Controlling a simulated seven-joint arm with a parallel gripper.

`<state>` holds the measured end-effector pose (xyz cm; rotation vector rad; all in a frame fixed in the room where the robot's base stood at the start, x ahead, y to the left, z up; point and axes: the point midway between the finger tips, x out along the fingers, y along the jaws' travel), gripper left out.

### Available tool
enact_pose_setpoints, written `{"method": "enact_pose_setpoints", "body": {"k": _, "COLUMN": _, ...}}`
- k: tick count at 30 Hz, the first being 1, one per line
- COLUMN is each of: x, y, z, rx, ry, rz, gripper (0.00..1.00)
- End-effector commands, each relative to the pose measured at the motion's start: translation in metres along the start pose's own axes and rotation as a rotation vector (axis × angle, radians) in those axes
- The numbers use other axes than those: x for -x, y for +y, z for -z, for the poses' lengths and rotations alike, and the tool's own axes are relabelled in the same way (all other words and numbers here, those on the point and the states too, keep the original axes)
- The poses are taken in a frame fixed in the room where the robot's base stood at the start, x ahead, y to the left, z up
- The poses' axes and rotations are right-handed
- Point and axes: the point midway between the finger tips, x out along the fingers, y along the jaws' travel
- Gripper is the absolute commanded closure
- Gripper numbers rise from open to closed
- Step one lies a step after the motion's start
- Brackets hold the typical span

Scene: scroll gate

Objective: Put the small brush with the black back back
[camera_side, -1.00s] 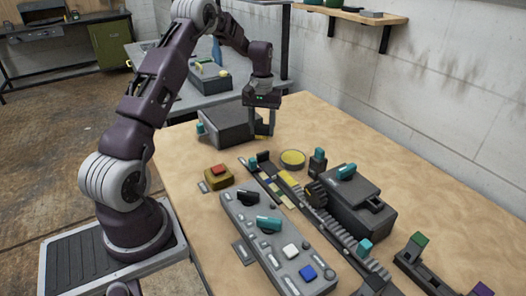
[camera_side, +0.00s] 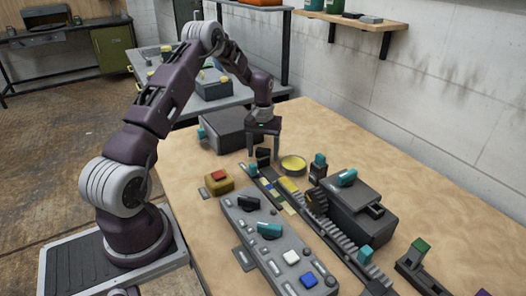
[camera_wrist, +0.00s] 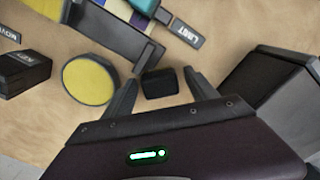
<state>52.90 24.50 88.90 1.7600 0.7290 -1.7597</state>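In the wrist view a small black block (camera_wrist: 160,83), probably the black-backed brush, sits between the fingertips of my gripper (camera_wrist: 161,80). Its bristles do not show. The fingers stand apart, with a gap on either side of the block. In the side view my gripper (camera_side: 264,148) points down near the far end of the toothed rail (camera_side: 335,230). A dark upright piece (camera_side: 263,155) shows there between the fingers; I cannot tell whether it is the brush or part of the rail.
A yellow disc (camera_side: 292,164) lies right of my gripper, and a dark grey box (camera_side: 228,130) stands left of it. A control panel (camera_side: 275,240), a red-topped yellow button box (camera_side: 219,179) and a grey housing (camera_side: 360,208) stand nearer the camera.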

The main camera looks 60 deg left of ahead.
Motion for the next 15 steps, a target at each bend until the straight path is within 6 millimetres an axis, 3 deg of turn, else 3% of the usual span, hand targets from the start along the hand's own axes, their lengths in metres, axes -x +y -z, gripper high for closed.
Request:
{"method": "enact_pose_setpoints", "body": {"k": 7, "x": 0.01, "y": 0.0, "z": 0.001, "rx": 0.0, "ry": 0.002, "rz": 0.0, "gripper": 0.33}}
{"method": "enact_pose_setpoints", "body": {"k": 15, "x": 0.082, "y": 0.0, "z": 0.001, "rx": 0.0, "ry": 0.005, "rz": 0.0, "gripper": 0.33}}
